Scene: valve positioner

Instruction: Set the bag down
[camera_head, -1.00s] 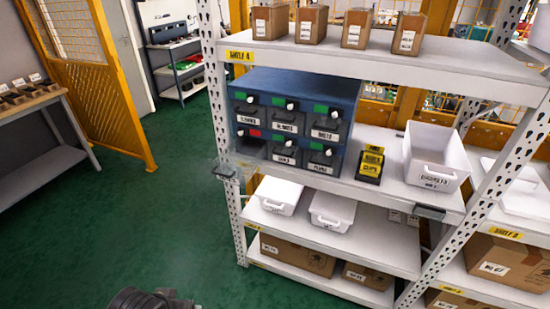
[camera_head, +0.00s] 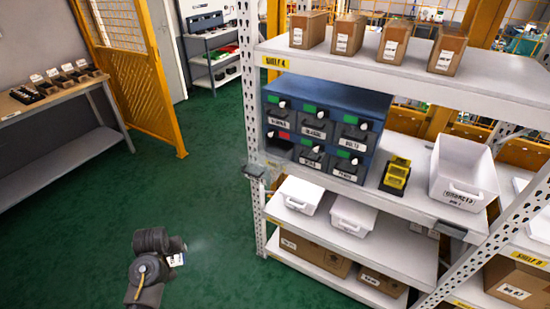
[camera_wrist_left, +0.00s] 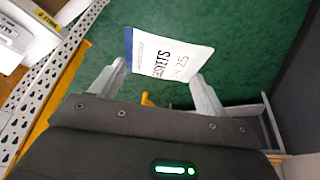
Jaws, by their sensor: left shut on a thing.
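The bag (camera_wrist_left: 168,57) is a flat white packet with a blue edge and dark print ending in "SKETS". In the left wrist view it sits between the two fingers of my left gripper (camera_wrist_left: 157,76), which is shut on it. In the head view my left gripper (camera_head: 178,253) is low at the centre left, over the green floor. Only a small white patch of the bag (camera_head: 176,260) shows there. The bag is in the air, apart from the shelves and bench. My right gripper is not in view.
A shelf rack (camera_head: 440,205) at the right holds a blue drawer cabinet (camera_head: 368,102), a yellow-black holder (camera_head: 396,176) and a white bin (camera_head: 462,170). A bench (camera_head: 30,98) with small boxes (camera_head: 75,72) stands at the left. The floor between is clear.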

